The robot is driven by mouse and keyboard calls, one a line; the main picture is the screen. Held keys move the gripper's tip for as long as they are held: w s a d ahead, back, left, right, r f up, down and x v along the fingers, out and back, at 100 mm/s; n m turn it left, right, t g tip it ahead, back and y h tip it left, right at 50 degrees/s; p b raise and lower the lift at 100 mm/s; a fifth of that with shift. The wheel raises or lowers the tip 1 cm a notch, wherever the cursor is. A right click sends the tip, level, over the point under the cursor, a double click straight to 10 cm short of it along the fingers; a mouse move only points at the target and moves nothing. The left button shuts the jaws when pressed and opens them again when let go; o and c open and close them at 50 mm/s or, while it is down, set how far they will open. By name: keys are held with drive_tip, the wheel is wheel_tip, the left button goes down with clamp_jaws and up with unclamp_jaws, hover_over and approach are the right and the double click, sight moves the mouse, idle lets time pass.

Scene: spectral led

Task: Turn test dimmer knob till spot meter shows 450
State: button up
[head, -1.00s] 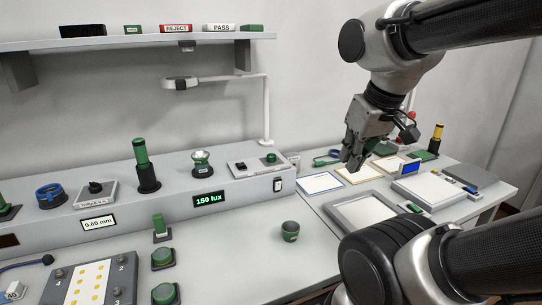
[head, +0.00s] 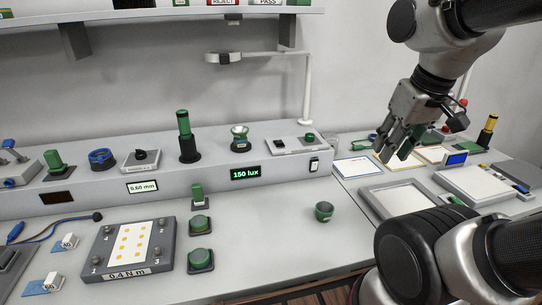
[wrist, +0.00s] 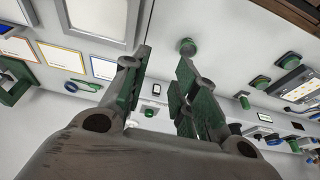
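The spot meter display (head: 245,173) on the front of the raised ledge reads 150 lux in green digits. Above it, a light panel (head: 290,146) on the ledge carries a black part and a green knob (head: 310,137); this looks like the test dimmer, though no label is legible. A small green-rimmed lamp or sensor (head: 239,138) stands left of the panel. My gripper (head: 398,148) hangs to the right of the panel, above the right-hand bench, apart from the knob. Its fingers are spread and empty, as the wrist view (wrist: 163,62) also shows.
A lamp stand (head: 308,90) rises behind the panel, its arm reaching left. A grey box with a black knob (head: 141,159) sits farther left above a 0.60 mm display (head: 142,187). Frames and trays fill the right bench.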

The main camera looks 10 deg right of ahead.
drive_tip(key=shift+o, duration=1.3)
drive_tip(key=w+a+f+g, duration=0.1)
drive_tip(key=w+f+g, duration=0.1)
drive_tip(key=w, duration=0.9)
drive_tip(key=shift+w+a+f+n+g, duration=0.2)
drive_tip(key=shift+w+n+g, duration=0.15)
drive_tip(key=shift+g, duration=0.15)
drive_tip(key=n+g, duration=0.1)
hover_over(310, 134)
drive_tip(key=s, duration=0.5)
wheel_tip(310, 134, down, 4)
drive_tip(key=shift+s+d+f, duration=0.1)
drive_tip(key=shift+s+d, duration=0.05)
drive_tip(key=w, duration=0.3)
drive_tip(key=shift+w+n, duration=0.25)
drive_tip(key=shift+w, duration=0.05)
drive_tip(key=shift+w+a+r, duration=0.2)
drive_tip(key=shift+w+r, duration=0.7)
drive_tip(key=shift+r, duration=0.15)
drive_tip(key=shift+s+r, duration=0.1)
drive_tip(key=shift+r, duration=0.15)
wheel_tip(310, 134, down, 8)
drive_tip(key=shift+r, duration=0.25)
drive_tip(key=shift+c, duration=0.2)
drive_tip(key=c, duration=1)
